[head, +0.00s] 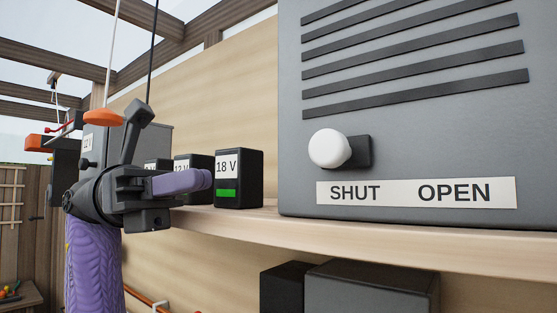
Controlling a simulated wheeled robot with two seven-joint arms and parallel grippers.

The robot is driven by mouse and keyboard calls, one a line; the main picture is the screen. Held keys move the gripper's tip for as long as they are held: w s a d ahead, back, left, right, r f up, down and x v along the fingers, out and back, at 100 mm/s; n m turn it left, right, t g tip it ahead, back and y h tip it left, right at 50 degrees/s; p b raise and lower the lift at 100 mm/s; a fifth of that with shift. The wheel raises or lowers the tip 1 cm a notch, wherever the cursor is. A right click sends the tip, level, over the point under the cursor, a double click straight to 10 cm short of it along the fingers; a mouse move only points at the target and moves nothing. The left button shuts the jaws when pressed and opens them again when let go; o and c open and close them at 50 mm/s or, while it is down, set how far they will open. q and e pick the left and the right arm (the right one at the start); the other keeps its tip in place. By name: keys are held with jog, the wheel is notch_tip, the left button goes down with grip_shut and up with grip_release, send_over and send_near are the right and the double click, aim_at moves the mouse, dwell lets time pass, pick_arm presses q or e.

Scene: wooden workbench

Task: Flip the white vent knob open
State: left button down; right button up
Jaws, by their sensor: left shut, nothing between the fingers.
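The white vent knob (329,148) is a round knob at the left end of a short dark slot (362,152) on the grey vent box (420,120). It sits above the word SHUT on the white label (417,191); OPEN is printed to the right. My left gripper (207,179) comes in from the left, its purple fingers shut and empty, pointing right. The fingertips are left of the knob and lower in the picture, well apart from it. My right gripper is not in view.
The black 18 V block (239,190) with a green bar stands on the wooden shelf (400,243), with similar labelled blocks behind my left gripper. Grey and black boxes (372,288) sit under the shelf.

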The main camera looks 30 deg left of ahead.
aim_at(311, 153)
pick_arm(q)
jog(key=d, duration=0.3)
jog(key=d+r+p, duration=0.1)
jog(key=d, duration=0.5)
jog(key=shift+w+d+r, duration=0.25)
jog(key=shift+w, duration=0.1)
jog(key=shift+d, duration=0.4)
jog(key=d, duration=0.7)
jog(key=shift+s, duration=0.3)
